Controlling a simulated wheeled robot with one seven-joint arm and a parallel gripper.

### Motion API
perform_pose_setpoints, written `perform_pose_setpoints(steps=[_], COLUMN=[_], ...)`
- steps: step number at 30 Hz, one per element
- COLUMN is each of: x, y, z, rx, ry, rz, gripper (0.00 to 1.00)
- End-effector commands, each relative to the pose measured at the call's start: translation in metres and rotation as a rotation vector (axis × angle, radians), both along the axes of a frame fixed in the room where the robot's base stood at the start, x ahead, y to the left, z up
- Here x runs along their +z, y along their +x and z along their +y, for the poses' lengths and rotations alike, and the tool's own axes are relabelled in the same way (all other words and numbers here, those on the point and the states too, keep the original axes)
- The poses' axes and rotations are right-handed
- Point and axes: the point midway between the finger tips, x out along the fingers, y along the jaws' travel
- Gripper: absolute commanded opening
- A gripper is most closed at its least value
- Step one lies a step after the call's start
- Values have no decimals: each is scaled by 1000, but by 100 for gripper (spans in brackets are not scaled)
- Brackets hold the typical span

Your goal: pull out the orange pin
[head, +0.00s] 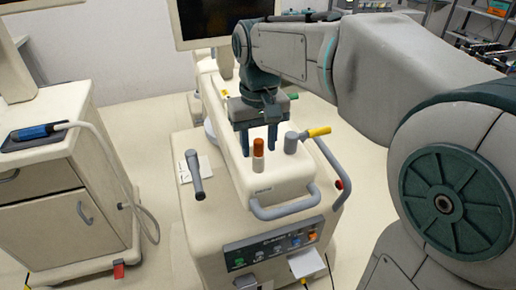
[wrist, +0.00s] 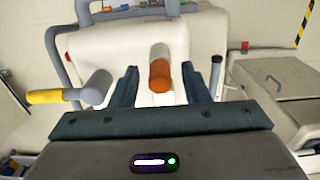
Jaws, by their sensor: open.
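The orange pin (head: 258,147) stands upright on the top of the cart, with a white lower part and an orange top. In the wrist view the orange pin (wrist: 160,76) lies between the two fingers, with a gap on each side. My gripper (head: 259,142) is open and points down over the cart, its fingers to either side of the pin's top in the head view. My gripper also shows in the wrist view (wrist: 160,70). I see no contact between fingers and pin.
A grey knob with a yellow-ended lever (head: 318,132) stands close to the right of the pin. A grey handle (head: 195,176) rises at the left. A grey rail (head: 285,210) runs along the cart's front. A second cart (head: 62,180) stands left; floor lies between.

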Motion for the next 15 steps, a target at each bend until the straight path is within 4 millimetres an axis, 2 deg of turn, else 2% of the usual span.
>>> perform_pose_setpoints(steps=[4,6,9,15], x=[0,0,0,1], y=[0,0,0,0], z=[0,0,0,0], rx=[0,0,0,0], ry=[0,0,0,0], rz=[0,0,0,0], gripper=[42,22,0,0])
